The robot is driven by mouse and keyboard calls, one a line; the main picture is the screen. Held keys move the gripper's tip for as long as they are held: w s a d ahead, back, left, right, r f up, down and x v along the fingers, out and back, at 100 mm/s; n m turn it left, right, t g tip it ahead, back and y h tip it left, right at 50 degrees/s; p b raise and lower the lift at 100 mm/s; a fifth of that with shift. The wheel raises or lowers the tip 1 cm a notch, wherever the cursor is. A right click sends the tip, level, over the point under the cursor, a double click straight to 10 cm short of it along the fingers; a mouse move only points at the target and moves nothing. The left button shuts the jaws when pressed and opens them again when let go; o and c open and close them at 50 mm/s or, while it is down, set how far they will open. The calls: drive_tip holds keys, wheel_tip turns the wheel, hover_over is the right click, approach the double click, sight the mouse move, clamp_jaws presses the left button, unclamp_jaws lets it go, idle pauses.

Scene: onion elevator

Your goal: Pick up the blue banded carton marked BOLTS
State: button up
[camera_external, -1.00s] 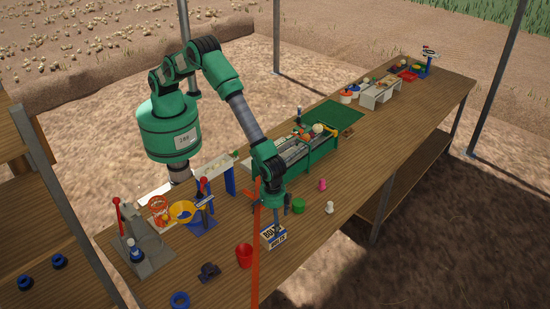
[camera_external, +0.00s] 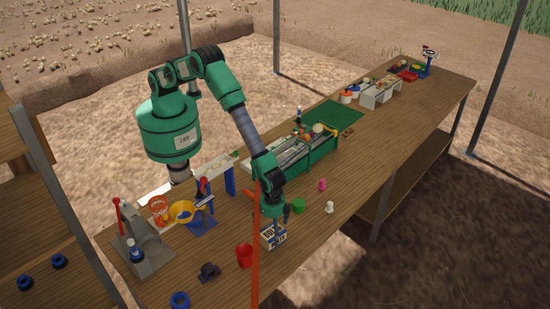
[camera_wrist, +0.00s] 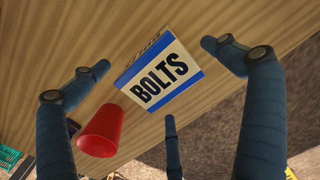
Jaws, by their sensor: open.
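The blue banded carton marked BOLTS (camera_external: 273,237) stands on the bench near its front edge. In the wrist view the carton (camera_wrist: 160,74) lies between my fingers, its label readable and tilted. My gripper (camera_external: 277,218) is just above the carton, pointing down. In the wrist view its fingers (camera_wrist: 165,90) are spread wide, one on each side of the carton and one below it. I see no finger pressing on the carton. In the external view the gripper hides part of the carton's top.
A red cup (camera_external: 244,255) stands close to the carton on the left; it also shows in the wrist view (camera_wrist: 100,132). A green cylinder (camera_external: 299,206), a white pawn-like piece (camera_external: 330,207) and a pink piece (camera_external: 322,184) stand to the right. An orange post (camera_external: 256,250) crosses the external view.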

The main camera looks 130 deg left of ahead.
sight(272, 232)
drive_tip(key=shift+f, duration=2.2)
drive_tip(key=c, duration=1.8)
drive_tip(key=shift+o, duration=0.2)
drive_tip(key=shift+d+r, duration=0.1)
drive_tip(key=shift+r, duration=4.95)
